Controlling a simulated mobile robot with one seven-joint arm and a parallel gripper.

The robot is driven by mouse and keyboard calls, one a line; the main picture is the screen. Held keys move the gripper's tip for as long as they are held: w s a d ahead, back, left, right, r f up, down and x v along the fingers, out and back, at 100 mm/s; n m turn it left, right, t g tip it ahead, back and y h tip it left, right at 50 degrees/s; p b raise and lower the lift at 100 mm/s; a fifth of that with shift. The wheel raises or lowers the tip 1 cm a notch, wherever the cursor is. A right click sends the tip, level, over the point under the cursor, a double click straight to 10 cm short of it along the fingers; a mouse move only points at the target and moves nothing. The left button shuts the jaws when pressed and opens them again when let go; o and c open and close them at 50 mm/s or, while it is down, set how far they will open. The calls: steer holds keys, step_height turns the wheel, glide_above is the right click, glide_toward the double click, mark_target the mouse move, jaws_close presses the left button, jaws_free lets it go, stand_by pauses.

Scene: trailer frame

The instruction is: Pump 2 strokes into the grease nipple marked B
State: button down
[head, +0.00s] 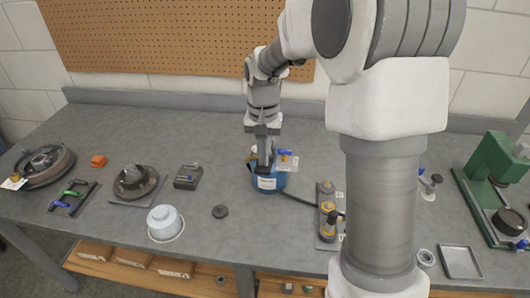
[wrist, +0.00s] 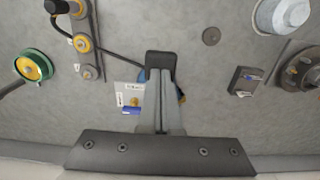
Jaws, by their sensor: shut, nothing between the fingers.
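A blue pot, which looks like the grease pump (head: 268,183), stands mid-bench below my gripper (head: 264,165). My gripper is shut and points down at its top. In the wrist view my gripper (wrist: 160,82) covers most of the pot, and a dark flat pad (wrist: 160,60) shows at the fingertips; whether they touch is unclear. A white card with a blue part (head: 287,160) sits beside the pot. A dark hose (wrist: 115,53) runs from the pot to a grey strip with several yellow-ringed fittings (wrist: 83,43), probably the nipples. I cannot read a letter B.
A white-grey lidded pot (head: 165,222), a small dark disc (head: 220,211) and a dark block (head: 188,176) lie to the left. A green press (head: 490,180) and a grey tray (head: 460,261) are at the right. The bench behind the pot is mostly clear.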

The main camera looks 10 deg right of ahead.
mark_target(263, 169)
steer(key=shift+f, duration=0.1)
steer(key=shift+s+a+f+b, duration=0.1)
steer(key=shift+s+f+b, duration=0.05)
steer(key=shift+f+b, duration=0.9)
steer(key=shift+f, duration=0.15)
steer(key=shift+f+b, duration=0.55)
steer(key=shift+f, duration=0.5)
steer(key=shift+r, duration=0.2)
step_height(263, 169, up, 12)
steer(key=p, duration=0.9)
steer(key=shift+w+d+p, duration=0.2)
steer(key=shift+w+p, duration=0.15)
steer(key=shift+w, duration=0.1)
